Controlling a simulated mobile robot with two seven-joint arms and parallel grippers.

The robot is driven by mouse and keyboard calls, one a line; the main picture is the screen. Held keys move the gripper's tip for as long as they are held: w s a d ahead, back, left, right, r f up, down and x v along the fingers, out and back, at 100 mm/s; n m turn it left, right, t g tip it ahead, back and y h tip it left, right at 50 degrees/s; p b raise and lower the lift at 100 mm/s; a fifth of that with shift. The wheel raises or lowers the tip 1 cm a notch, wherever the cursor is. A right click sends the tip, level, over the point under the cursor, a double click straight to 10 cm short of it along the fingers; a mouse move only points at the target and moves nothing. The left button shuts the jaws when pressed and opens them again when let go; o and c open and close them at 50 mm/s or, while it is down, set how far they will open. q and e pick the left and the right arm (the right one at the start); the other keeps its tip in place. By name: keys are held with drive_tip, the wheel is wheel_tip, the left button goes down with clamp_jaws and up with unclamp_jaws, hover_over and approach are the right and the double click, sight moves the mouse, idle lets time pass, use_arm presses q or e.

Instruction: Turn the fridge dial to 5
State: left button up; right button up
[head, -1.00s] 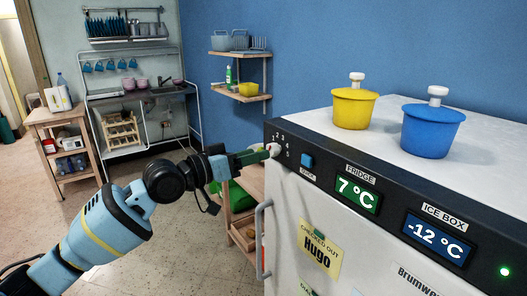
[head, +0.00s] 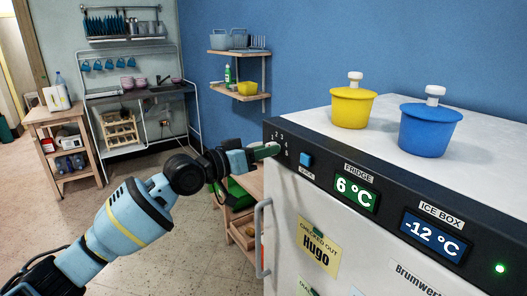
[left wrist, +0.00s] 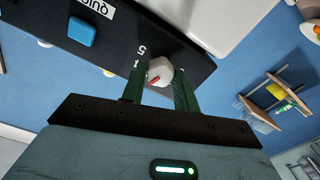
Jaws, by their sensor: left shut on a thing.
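The fridge dial (left wrist: 161,70) is a pale knob with a red mark, on the dark panel (left wrist: 110,37) in the left wrist view. My left gripper (left wrist: 160,82) is shut on it, one green finger on each side. The fridge display (head: 355,193) reads 6 °C. My right gripper is not in view.
A blue button (head: 306,160) sits just right of the dial. The ice box display (head: 435,237) reads -12 °C. A yellow tub (head: 352,108) and a blue tub (head: 428,130) stand on the white top. A metal door handle (head: 261,238) is below the panel.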

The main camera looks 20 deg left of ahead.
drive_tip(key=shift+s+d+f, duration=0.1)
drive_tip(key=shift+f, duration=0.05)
use_arm(q)
drive_tip(key=m+b, duration=0.2)
drive_tip(key=m, duration=1.4)
drive_tip(key=shift+b, duration=0.4)
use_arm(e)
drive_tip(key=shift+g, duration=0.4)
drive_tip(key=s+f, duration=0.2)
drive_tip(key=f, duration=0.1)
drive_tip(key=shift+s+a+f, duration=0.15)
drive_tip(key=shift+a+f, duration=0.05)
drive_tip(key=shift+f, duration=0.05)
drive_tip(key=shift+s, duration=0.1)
use_arm(q)
drive_tip(key=o, duration=1)
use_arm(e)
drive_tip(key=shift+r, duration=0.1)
